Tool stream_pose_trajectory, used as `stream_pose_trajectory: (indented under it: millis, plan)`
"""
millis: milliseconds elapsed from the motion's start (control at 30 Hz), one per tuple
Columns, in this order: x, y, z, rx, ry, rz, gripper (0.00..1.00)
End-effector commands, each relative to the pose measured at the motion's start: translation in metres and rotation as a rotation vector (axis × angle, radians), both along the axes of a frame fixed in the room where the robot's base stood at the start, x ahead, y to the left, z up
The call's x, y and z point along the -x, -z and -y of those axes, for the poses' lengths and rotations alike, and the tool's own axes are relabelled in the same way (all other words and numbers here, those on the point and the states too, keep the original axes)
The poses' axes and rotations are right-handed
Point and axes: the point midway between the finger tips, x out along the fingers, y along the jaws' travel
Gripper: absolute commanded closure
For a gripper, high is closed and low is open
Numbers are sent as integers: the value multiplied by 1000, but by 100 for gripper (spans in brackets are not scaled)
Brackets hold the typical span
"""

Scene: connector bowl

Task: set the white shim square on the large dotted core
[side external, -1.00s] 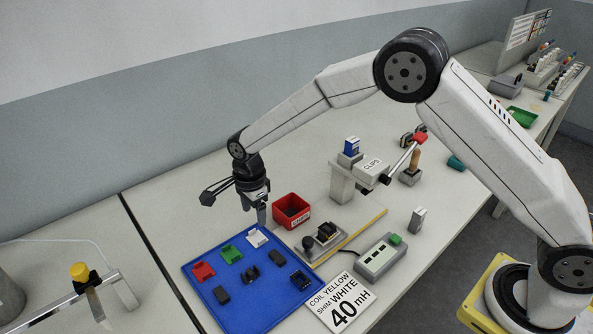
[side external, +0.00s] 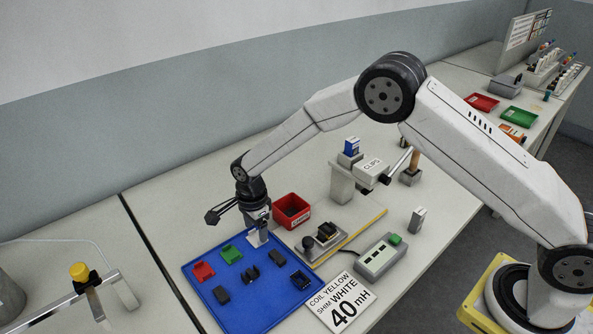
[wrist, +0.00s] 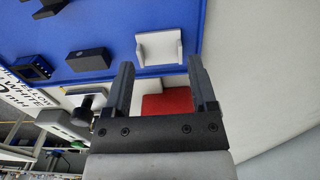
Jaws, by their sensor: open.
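The white shim (wrist: 160,48), a shallow U-shaped piece, lies on the blue tray near its edge. In the side view my gripper (side external: 258,232) is low over the shim and hides part of it. In the wrist view my gripper (wrist: 160,68) is open, with the shim just beyond its fingertips and nothing between the fingers. Several dark pieces lie on the tray, among them block-like ones (side external: 222,294) (side external: 277,257) and a hollow one (side external: 301,280). I cannot make out dots on any, so I cannot tell which is the large dotted core.
The blue tray (side external: 262,313) also holds a red shim (side external: 203,271) and a green shim (side external: 231,254). A red bin (side external: 291,208) stands close behind my gripper. A fixture board (side external: 350,238) and a grey meter (side external: 379,258) are right. A card reads "shim white".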

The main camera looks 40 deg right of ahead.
Motion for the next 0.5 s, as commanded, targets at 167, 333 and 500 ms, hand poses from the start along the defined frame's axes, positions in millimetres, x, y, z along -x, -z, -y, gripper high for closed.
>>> stream_pose_trajectory:
  millis: [167, 333, 500]
  plan:
    - [0, 17, 0, -2, 0, -1, 26]
    - [0, 20, 0, -3, -1, 1, 26]
    - [0, 20, 0, -3, -1, 1, 26]
